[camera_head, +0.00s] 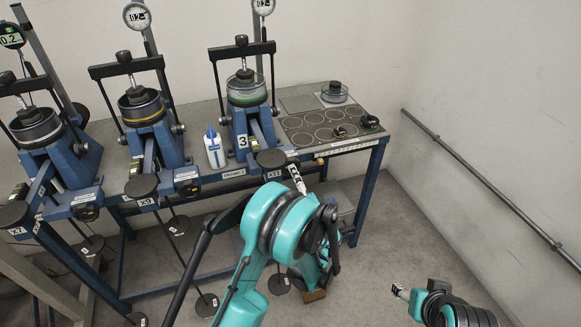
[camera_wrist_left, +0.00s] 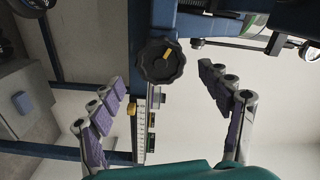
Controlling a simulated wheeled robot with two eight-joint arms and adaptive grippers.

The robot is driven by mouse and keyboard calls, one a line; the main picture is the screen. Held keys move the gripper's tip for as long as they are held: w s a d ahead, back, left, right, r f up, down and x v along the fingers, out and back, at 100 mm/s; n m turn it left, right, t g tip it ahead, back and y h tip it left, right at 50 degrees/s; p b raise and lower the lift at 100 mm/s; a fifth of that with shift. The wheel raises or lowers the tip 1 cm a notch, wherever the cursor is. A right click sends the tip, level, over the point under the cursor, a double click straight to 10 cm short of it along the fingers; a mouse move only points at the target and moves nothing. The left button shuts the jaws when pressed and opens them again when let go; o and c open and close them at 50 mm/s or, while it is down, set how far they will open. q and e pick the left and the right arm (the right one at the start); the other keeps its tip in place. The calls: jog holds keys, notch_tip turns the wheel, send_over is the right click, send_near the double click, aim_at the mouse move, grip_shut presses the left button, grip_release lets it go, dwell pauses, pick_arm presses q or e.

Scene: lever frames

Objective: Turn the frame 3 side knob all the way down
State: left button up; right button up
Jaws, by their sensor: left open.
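Frame 3 (camera_head: 240,125) is a blue lever frame with a "3" label, at the right end of the row in the head view. In the left wrist view, a black lobed knob (camera_wrist_left: 161,62) with a yellow mark sits on a blue post. I cannot pick the knob out in the head view. My left gripper (camera_wrist_left: 163,78) is open, its purple-padded fingers on either side of the knob with gaps to both. In the head view my left gripper (camera_head: 298,179) is mostly hidden behind my teal wrist. My right gripper (camera_head: 400,291) shows only partly at the lower right.
Two more lever frames (camera_head: 152,120) stand to the left on the bench. A white bottle with a blue cap (camera_head: 214,149) stands beside frame 3. A tray with round recesses (camera_head: 318,126) lies to its right. Black discs (camera_head: 271,158) sit at the lever ends. Floor is free at right.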

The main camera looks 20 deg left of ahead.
pick_arm(q)
jog(key=w+a+m, duration=0.1)
jog(key=m, duration=0.3)
jog(key=w+a+m, duration=0.1)
jog(key=w+m, duration=0.1)
jog(key=m, duration=0.2)
jog(key=w+a+m, duration=0.1)
jog(key=w+m, duration=0.1)
jog(key=m, duration=0.2)
jog(key=shift+a, duration=0.25)
jog(key=shift+w, duration=0.15)
jog(key=shift+c, duration=1.2)
jog(key=c, duration=1)
jog(key=shift+a, duration=0.1)
jog(key=c, duration=0.4)
